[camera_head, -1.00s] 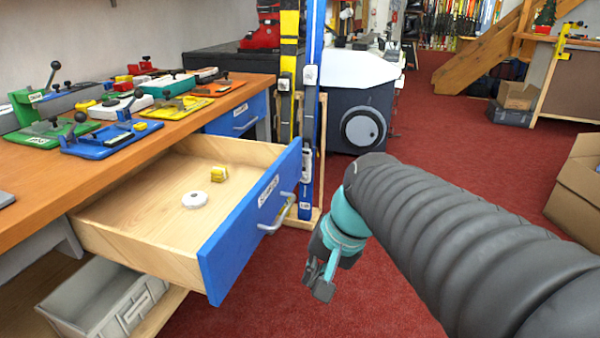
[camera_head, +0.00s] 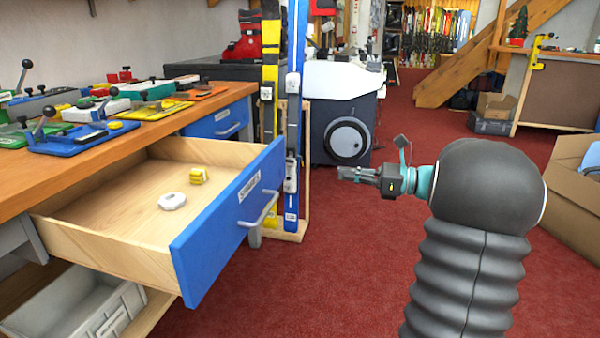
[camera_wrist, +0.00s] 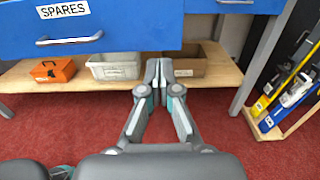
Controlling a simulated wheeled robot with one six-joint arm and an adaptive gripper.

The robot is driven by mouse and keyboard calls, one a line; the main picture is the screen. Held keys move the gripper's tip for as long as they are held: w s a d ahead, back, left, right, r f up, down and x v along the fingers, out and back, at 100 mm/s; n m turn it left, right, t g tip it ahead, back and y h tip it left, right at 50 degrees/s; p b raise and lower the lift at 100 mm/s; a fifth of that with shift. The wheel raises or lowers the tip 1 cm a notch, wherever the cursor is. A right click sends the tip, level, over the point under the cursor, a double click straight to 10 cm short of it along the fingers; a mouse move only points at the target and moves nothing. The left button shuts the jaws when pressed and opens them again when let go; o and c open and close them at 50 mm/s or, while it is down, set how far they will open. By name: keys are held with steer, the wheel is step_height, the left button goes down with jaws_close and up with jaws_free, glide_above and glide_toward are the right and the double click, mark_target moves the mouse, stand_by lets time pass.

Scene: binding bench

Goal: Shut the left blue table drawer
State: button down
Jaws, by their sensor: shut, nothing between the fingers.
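The left blue table drawer (camera_head: 218,232) is pulled well out from under the wooden bench top in the head view. Its blue front has a label and a silver bar handle (camera_head: 262,210). Inside it lie a white round disc (camera_head: 172,201) and a small yellow item (camera_head: 198,176). My gripper (camera_head: 342,173) is shut and empty, to the right of the drawer front and apart from it, pointing left. In the wrist view the blue front, labelled SPARES (camera_wrist: 64,10), fills the top left, beyond the closed fingertips (camera_wrist: 158,68).
A second blue drawer (camera_head: 215,122) farther back looks shut. Blue and yellow skis (camera_head: 292,150) stand in a wooden rack just behind the open drawer. A grey bin (camera_head: 75,305) sits on the low shelf. Red carpet is clear between drawer and arm.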

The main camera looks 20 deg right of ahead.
mark_target(280, 166)
steer(key=b+x, duration=0.1)
steer(key=x, duration=1.2)
steer(key=shift+w+a, duration=0.25)
steer(key=shift+a, duration=0.1)
